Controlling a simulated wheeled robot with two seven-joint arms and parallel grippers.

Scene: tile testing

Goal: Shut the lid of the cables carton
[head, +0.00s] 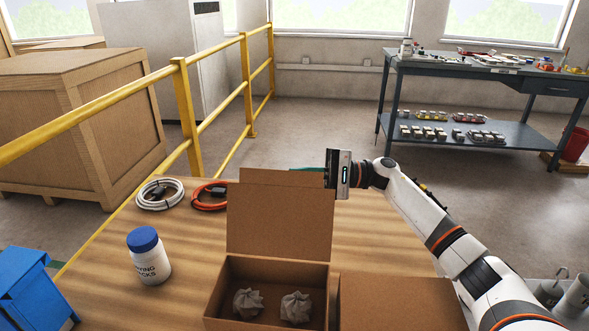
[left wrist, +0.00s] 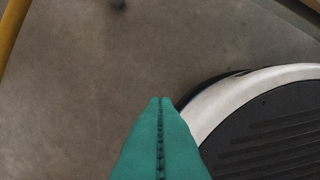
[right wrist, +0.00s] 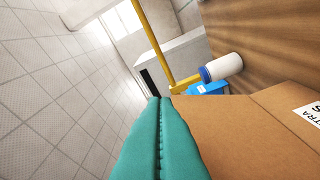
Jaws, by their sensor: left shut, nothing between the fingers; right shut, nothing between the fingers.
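An open brown carton (head: 266,294) stands at the front of the wooden table, with two crumpled grey lumps (head: 295,307) inside. Its lid (head: 280,220) stands upright at the far side, its flap upward. No cables label shows. My right gripper (head: 312,169) is shut and empty, its teal fingers at the lid's top right, partly hidden behind the flap; touching cannot be told. In the right wrist view a labelled brown board (right wrist: 265,125), apparently the lid's back, lies beside the fingers. My left gripper (left wrist: 160,100) is shut and empty over the floor, outside the head view.
A second, closed carton (head: 400,303) is right of the open one. A white coil (head: 160,194) and an orange coil (head: 209,197) of cable lie behind left. A blue-capped bottle (head: 148,257) and a blue bin (head: 32,290) stand left. A yellow railing (head: 187,105) runs behind.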

